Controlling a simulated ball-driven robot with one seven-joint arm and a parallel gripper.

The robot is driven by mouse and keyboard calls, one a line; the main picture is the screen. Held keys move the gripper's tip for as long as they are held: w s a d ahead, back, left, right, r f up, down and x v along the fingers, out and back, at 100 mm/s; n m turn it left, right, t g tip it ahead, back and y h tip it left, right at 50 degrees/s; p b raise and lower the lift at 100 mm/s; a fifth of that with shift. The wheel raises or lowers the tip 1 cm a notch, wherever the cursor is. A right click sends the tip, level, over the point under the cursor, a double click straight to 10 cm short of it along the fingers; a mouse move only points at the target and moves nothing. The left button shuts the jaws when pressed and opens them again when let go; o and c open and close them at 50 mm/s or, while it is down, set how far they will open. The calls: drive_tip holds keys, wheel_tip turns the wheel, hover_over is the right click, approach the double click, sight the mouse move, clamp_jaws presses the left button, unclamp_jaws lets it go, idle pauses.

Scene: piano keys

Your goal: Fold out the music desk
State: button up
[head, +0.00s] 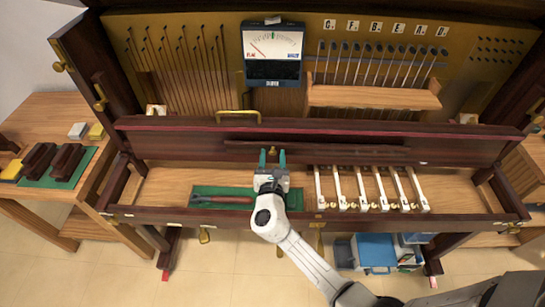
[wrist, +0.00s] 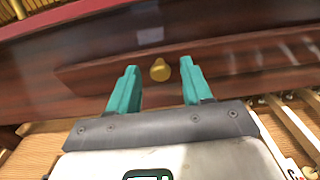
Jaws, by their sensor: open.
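The music desk appears to be the long dark wooden strip (head: 340,149) on the upright red-brown board (head: 180,145) across the piano. In the wrist view it is a raised dark panel (wrist: 240,62) lying flat against the board. A small brass knob (head: 273,149) sits on it; in the wrist view the knob (wrist: 160,70) shows between and just beyond my fingertips. My gripper (head: 272,157) is open, with two teal fingers pointing at the panel. The fingers are on either side of the knob's line, apart from it. Nothing is held.
Several white keys (head: 370,188) lie right of my gripper on the wooden key bed. A green mat (head: 205,190) with a tool (head: 225,199) lies left. A meter (head: 272,45) and wooden shelf (head: 370,97) stand behind.

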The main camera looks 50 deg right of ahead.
clamp_jaws()
idle(0.5)
drive_tip(key=shift+f+b, duration=0.15)
drive_tip(key=shift+b, duration=0.35)
drive_tip(key=f+t+h+b, duration=0.1)
drive_tip(key=b, duration=0.6)
drive_tip(key=f+t+h+b, duration=0.1)
drive_tip(key=h+b, duration=0.1)
drive_tip(key=b, duration=0.6)
drive_tip(key=a+f+t+h+b, duration=0.1)
drive_tip(key=b, duration=0.7)
drive_tip(key=shift+s+f+t+h, duration=0.3)
drive_tip(key=shift+s+f, duration=0.05)
drive_tip(key=shift+f, duration=0.05)
drive_tip(key=shift+r+b, duration=0.1)
drive_tip(key=shift+b, duration=0.7)
